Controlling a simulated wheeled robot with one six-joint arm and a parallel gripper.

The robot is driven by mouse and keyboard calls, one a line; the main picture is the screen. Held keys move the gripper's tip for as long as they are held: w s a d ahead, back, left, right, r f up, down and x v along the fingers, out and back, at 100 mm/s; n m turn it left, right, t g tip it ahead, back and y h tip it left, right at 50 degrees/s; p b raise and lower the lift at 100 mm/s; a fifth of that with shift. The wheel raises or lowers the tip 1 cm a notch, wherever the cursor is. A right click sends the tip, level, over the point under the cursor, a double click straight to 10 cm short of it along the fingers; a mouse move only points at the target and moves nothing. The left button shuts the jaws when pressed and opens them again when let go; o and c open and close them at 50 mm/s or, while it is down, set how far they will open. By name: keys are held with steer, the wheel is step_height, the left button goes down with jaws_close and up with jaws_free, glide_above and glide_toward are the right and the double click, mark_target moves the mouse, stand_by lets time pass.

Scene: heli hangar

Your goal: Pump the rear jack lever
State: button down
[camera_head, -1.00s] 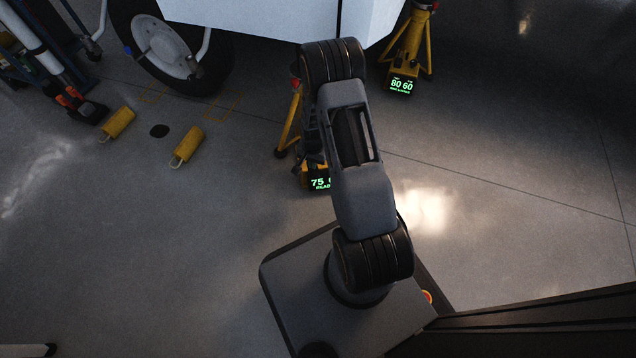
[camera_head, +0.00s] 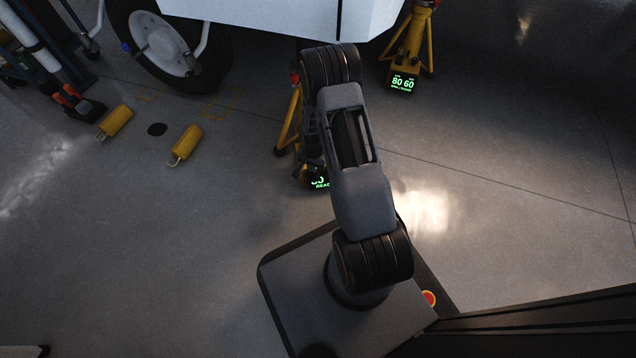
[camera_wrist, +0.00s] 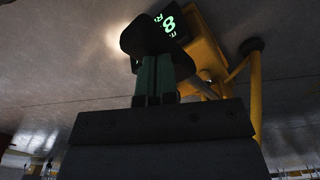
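A yellow tripod jack (camera_head: 289,122) with a black display box (camera_head: 318,180) stands under the white aircraft body, partly hidden by my arm. Its green digits are mostly covered; "READ" shows beneath. In the wrist view, a yellow jack frame (camera_wrist: 207,50) and a black box with a green "8" (camera_wrist: 168,24) lie just beyond my gripper (camera_wrist: 155,75). The two narrow fingers are close together and overlap the box's lower edge. A pale rod (camera_wrist: 205,90) runs beside them. I cannot tell whether they hold a lever. My gripper is hidden in the head view.
A second yellow jack (camera_head: 408,50) reading "80 60" stands at upper right. A wheel (camera_head: 165,45), two yellow chocks (camera_head: 186,144) (camera_head: 116,121) and a blue-framed cart (camera_head: 45,50) are at upper left.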

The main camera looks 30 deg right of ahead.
steer(key=shift+f, duration=2.4)
step_height(320, 180, up, 9)
steer(key=p, duration=0.6)
step_height(320, 180, up, 5)
steer(key=p, duration=0.3)
steer(key=shift+p, duration=0.4)
steer(key=shift+f, duration=0.1)
